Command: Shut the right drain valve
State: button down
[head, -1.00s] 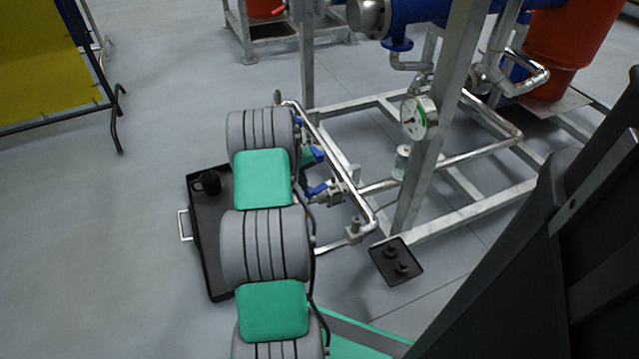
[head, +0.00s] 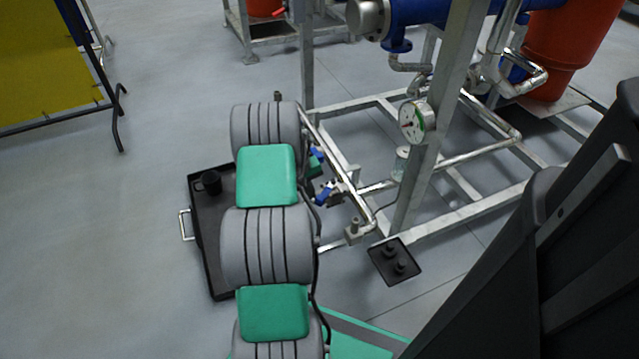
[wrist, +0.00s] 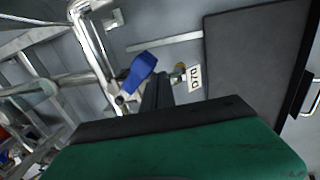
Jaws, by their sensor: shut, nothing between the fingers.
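In the head view two blue valve handles show right of my arm: a farther one (head: 317,154) and a nearer one (head: 325,195) on the metal pipework. I cannot tell for certain which is the right drain valve. In the wrist view one blue handle (wrist: 139,73) sits on a valve beside the pipe, slanting up to the right. My gripper (wrist: 158,85) is shut and empty, its fingers just right of that handle. Contact is hard to tell. In the head view my arm hides most of the gripper.
A white label (wrist: 195,77) is right of the fingers. A black tray (head: 207,270) with a dark mug (head: 211,182) lies left of and under my arm. A small black tray (head: 380,267), a gauge (head: 412,122) and the skid frame (head: 455,219) stand right.

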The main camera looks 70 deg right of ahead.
aim_at(322, 200)
jog(key=shift+s, duration=0.15)
jog(key=shift+s+a+p, duration=0.35)
jog(key=shift+s+p, duration=0.05)
jog(key=shift+s, duration=0.6)
jog(key=shift+s+a+p, duration=0.1)
jog(key=shift+s+p, duration=0.25)
jog(key=shift+s, duration=0.7)
jog(key=shift+f, duration=0.1)
jog(key=shift+s+d, duration=0.2)
jog(key=shift+s, duration=1.05)
